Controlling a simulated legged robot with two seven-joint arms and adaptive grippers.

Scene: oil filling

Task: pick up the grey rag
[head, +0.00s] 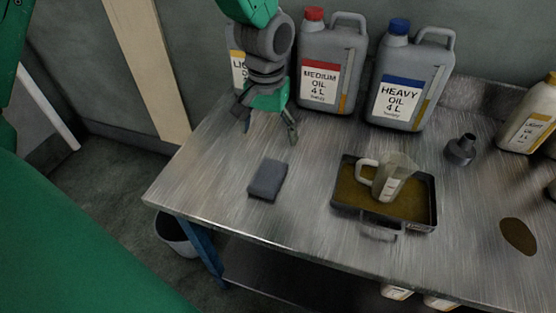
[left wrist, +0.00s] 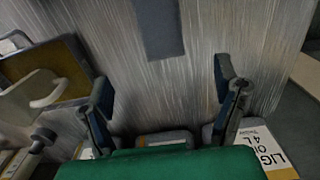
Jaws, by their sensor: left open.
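The grey rag (head: 267,180) lies folded flat on the metal table, near its left end. It also shows in the left wrist view (left wrist: 159,27), at the top, beyond my fingers and cut by the frame's top edge. My left gripper (head: 268,122) is open and empty. It hangs above the table behind the rag, in front of the oil cans, and does not touch the rag. In the left wrist view, the two fingers of the left gripper (left wrist: 168,95) stand wide apart, with bare table between them. My right gripper is not in view.
Grey cans with red (head: 327,62) and blue (head: 411,76) caps stand behind; a light oil can (head: 238,68) is partly hidden by my arm. Right of the rag, a tray (head: 341,200) holds oil and a measuring jug (head: 393,179). A dark funnel (head: 460,150) and oil puddle (head: 518,236) lie farther right.

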